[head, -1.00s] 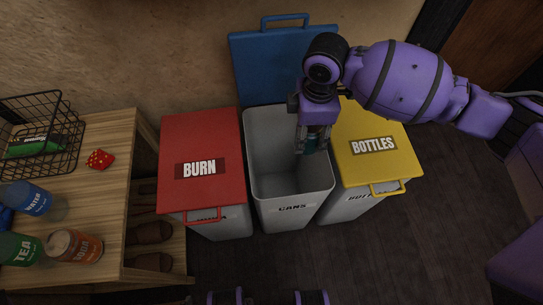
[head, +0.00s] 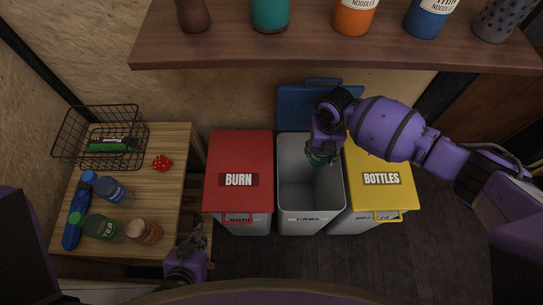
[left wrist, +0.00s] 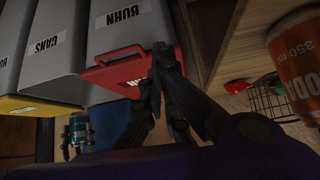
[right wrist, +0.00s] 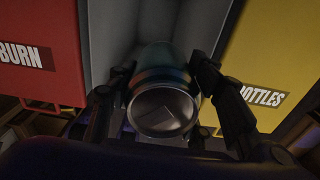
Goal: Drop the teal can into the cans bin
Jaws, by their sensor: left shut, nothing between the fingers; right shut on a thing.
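The teal can (head: 317,159) is held in my right gripper (head: 320,152), over the right side of the open cans bin (head: 311,216). The right wrist view shows the can (right wrist: 163,75) between the two fingers, its silver end toward the camera and the grey bin interior beyond. The can also shows in the left wrist view (left wrist: 79,128). The blue lid (head: 300,100) stands raised behind the bin. My left gripper (head: 198,236) is shut and empty, between the wooden table and the red bin's front. Its fingers fill the middle of the left wrist view.
The red BURN bin (head: 239,155) stands left of the cans bin and the yellow BOTTLES bin (head: 380,160) right, both lidded. A shelf (head: 330,55) with bottles crosses the top.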

